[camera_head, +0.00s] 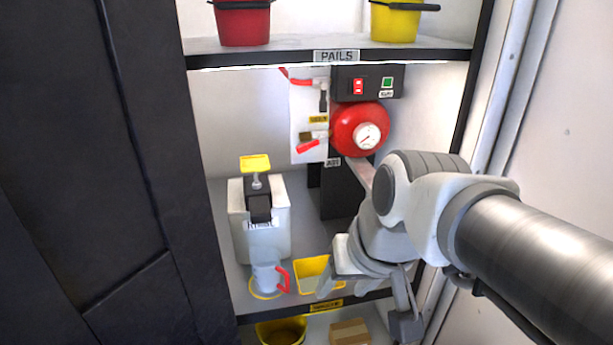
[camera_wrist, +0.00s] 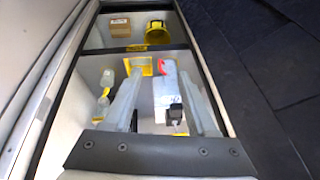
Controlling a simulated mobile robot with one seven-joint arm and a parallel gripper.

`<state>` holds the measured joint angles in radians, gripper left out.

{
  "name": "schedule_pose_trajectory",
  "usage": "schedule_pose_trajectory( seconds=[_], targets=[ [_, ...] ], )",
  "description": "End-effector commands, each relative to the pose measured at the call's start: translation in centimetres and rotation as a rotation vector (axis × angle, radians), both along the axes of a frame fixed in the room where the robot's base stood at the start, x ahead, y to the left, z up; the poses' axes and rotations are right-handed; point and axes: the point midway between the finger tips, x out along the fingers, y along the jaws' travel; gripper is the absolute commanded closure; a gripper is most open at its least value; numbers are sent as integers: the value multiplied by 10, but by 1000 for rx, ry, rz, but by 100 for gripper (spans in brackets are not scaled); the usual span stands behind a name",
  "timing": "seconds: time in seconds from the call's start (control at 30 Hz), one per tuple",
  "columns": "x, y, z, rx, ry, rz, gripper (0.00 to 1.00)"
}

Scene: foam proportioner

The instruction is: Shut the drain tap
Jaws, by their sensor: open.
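A red-handled brass tap (camera_head: 308,146) sits low on the white panel (camera_head: 308,110), left of the red round tank. Its red lever slants down to the left. A second red lever (camera_head: 300,82) is higher on the same panel, with a dark part hanging below it. I cannot read which one is the drain tap. My gripper (camera_head: 366,305) is open and empty, low at the shelf's front edge, well below and right of the taps. Its two spread fingers also show in the wrist view (camera_wrist: 160,85). Neither tap can be made out in the wrist view.
The red tank (camera_head: 358,129) with a gauge stands below a switch box (camera_head: 368,83). A white dispenser (camera_head: 262,222), a clear red-handled jug (camera_head: 267,277) and a yellow tray (camera_head: 311,268) stand on the shelf. Pails (camera_head: 243,22) stand above. A cabinet post is close to my arm.

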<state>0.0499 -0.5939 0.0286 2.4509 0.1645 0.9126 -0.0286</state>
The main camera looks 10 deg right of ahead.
Motion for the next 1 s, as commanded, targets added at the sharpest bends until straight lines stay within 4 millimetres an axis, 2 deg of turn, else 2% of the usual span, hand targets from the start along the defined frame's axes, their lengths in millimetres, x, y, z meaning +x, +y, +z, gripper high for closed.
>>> schedule_pose_trajectory(
  seconds=[0.3,0.6,0.83,1.0],
  targets=[
    [42,38,-44,326,257,-165,43],
    [83,55,-84,760,516,-477,43],
    [131,45,-107,1134,650,-737,43],
    [170,19,-125,1430,702,-939,43]
  ],
)
